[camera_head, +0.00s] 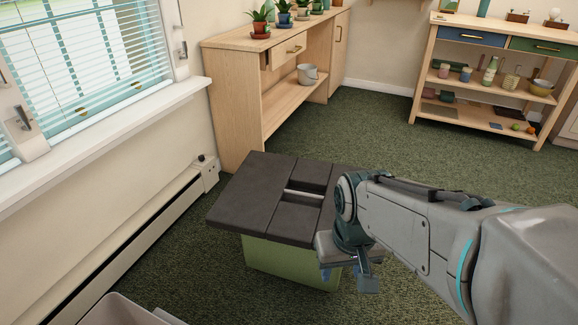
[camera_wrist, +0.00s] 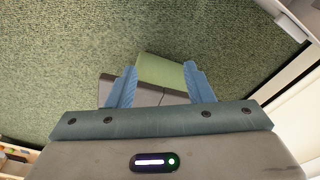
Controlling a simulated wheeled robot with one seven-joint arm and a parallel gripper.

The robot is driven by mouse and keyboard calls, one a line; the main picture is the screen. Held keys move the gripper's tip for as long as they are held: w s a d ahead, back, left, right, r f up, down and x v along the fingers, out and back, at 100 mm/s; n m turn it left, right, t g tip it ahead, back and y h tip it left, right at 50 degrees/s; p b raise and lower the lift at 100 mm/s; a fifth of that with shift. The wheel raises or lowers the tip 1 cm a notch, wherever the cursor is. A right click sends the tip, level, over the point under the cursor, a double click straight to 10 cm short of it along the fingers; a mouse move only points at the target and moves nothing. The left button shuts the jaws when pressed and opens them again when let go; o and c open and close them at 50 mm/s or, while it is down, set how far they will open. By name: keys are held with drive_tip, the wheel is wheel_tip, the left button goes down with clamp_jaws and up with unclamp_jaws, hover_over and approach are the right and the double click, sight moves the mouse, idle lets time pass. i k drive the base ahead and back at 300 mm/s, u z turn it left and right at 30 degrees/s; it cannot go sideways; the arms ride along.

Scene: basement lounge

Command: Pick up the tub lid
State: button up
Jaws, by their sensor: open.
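The tub lid (camera_head: 245,195) is a dark grey panelled cover with a pale slot near its middle. It lies on top of a green tub (camera_head: 285,262) on the carpet. My gripper (camera_head: 367,280) is beside the tub's right side in the head view, with blue fingers pointing down. In the wrist view, my gripper (camera_wrist: 160,84) has its two blue fingers apart, with the green tub wall (camera_wrist: 160,70) and part of the grey lid (camera_wrist: 146,95) showing between them. It holds nothing. My arm hides the lid's right part in the head view.
A wooden sideboard (camera_head: 235,105) with plants and a bucket (camera_head: 307,74) stands behind the tub. A shelf unit (camera_head: 425,70) is at the back right. A baseboard heater (camera_head: 130,240) runs along the left wall. A pale bin edge (camera_head: 118,312) shows at bottom left. Carpet is open behind right.

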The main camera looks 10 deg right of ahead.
sight(304, 198)
drive_tip(key=u, duration=4.05)
drive_tip(key=k, duration=2)
drive_tip(key=z, duration=1.6)
